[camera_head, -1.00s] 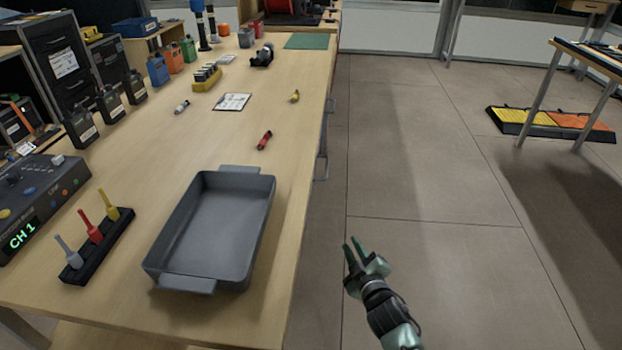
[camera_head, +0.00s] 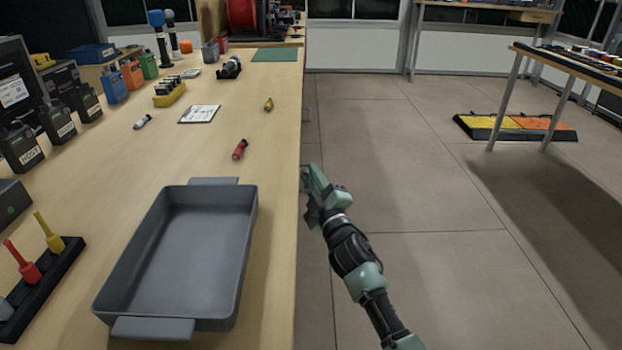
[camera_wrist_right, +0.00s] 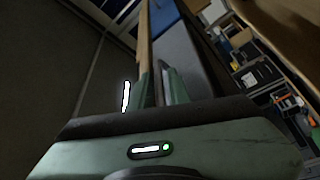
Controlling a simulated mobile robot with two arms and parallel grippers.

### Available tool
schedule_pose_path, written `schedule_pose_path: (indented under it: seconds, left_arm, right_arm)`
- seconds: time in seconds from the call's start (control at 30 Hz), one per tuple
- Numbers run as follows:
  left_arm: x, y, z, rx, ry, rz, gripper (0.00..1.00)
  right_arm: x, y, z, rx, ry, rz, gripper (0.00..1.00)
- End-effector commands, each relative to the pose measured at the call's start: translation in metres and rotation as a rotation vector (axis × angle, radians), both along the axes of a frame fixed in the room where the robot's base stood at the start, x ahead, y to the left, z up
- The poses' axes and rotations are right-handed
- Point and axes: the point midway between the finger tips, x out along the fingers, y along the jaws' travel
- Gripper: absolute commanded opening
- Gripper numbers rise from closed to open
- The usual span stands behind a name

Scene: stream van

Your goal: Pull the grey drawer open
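The grey drawer's front seems to be the grey panel (camera_wrist_right: 182,50) under the wooden top in the right wrist view. In the head view the workbench top (camera_head: 270,130) hides the drawer. My right gripper (camera_head: 308,180) is at the bench's right edge, pointing forward and toward it. In the right wrist view its green fingers (camera_wrist_right: 160,88) stand a little apart, close to the grey panel. A thin pale bar, possibly a handle, shows between or just behind them. I cannot tell whether it is touched. My left gripper is not in view.
A grey tray (camera_head: 190,250) stands on the bench near its right edge. A red marker (camera_head: 240,149), a yellow item (camera_head: 268,104) and a clipboard (camera_head: 199,114) lie beyond it.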

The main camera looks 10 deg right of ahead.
Motion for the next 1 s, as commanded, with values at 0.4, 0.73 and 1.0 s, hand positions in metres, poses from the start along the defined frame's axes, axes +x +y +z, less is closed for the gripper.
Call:
schedule_pose_path:
  seconds: [0.4,0.73,1.0]
  left_arm:
    - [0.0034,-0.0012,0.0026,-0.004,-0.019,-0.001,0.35]
    - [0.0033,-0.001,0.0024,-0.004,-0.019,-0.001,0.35]
    - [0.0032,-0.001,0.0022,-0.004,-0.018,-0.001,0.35]
  right_arm:
    - [0.0032,0.0008,0.0008,0.001,0.0,0.0,0.0]
    - [0.003,0.0007,0.0004,0.001,0.001,0.001,0.0]
    - [0.003,0.0007,0.0001,0.0,0.001,0.001,0.0]
